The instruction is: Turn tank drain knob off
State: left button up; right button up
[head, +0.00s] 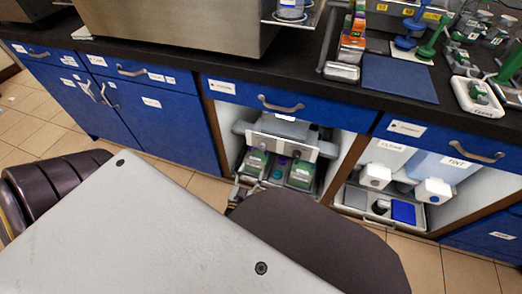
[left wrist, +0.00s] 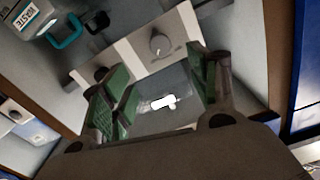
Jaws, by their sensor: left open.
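A grey tank (head: 284,127) with a pale front panel (head: 283,145) stands in the open cabinet bay at the centre of the head view. In the left wrist view a round grey knob (left wrist: 160,45) sits on the pale panel (left wrist: 128,56), its pointer unclear. My right gripper is out of view.
A bay at right holds white containers (head: 374,176) above a tray (head: 353,208). The black counter (head: 190,75) carries a steel unit and lab items. A waste container (left wrist: 30,17) with a teal handle shows in the left wrist view. Wooden bay walls (head: 344,166) flank the tank.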

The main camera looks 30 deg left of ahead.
aim_at(262, 148)
pick_arm(q)
jog(key=b+x, duration=0.3)
jog(key=x, duration=0.8)
jog(key=shift+d+b, duration=0.1)
jog(key=shift+b, duration=0.3)
jog(key=shift+b+x, duration=0.5)
jog(key=shift+x, duration=0.9)
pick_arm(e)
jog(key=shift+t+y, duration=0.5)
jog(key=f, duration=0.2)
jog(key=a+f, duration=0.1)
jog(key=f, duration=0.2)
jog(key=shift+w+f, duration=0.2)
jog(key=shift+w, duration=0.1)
pick_arm(q)
jog(key=shift+c, duration=1)
jog(key=c, duration=0.8)
